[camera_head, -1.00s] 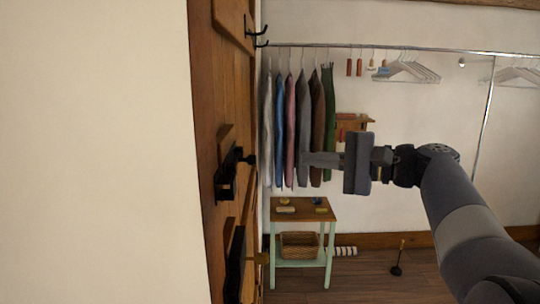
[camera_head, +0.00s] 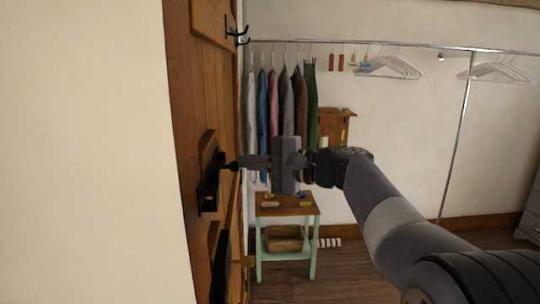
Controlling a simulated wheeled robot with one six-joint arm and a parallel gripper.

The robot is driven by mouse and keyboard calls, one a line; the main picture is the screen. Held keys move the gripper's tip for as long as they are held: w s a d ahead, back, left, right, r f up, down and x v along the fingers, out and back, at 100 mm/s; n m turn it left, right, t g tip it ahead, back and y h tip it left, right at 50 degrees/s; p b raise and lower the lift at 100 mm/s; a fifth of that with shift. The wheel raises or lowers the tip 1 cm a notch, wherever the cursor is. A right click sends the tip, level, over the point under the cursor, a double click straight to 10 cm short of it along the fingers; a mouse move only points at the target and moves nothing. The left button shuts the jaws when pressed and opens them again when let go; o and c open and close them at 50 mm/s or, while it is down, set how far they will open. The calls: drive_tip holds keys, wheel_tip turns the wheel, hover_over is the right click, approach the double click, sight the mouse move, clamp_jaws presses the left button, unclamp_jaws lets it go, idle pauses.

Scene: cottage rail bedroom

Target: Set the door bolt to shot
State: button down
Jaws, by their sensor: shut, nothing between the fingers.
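The door bolt (camera_head: 210,182) is a black fitting on a raised wooden block on the brown wooden door (camera_head: 190,110) at left, seen nearly edge-on. Its dark knob (camera_head: 231,166) sticks out to the right. My gripper (camera_head: 242,163) is shut and empty, pointing left, with its tips at the knob in the picture. I cannot tell whether they touch it. The bolt's far side and its exact position are hidden by the steep angle. A second black fitting (camera_head: 220,266) with a brass-coloured handle (camera_head: 243,262) sits lower on the door.
Black coat hooks (camera_head: 236,36) jut from the door above. Behind my gripper, clothes (camera_head: 285,95) hang on a metal rail (camera_head: 400,44). A small green-legged table (camera_head: 287,206) with a basket (camera_head: 285,238) stands below. A pale wall (camera_head: 90,150) fills the far left.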

drive_tip(key=s, duration=0.3)
drive_tip(key=shift+s+r+p, duration=0.2)
drive_tip(key=shift+r+p, duration=0.1)
drive_tip(key=shift+r, duration=0.05)
drive_tip(key=s+b, duration=0.3)
drive_tip(key=s, duration=0.2)
drive_tip(key=shift+a, duration=0.1)
drive_tip(key=shift+w, duration=0.1)
idle(0.3)
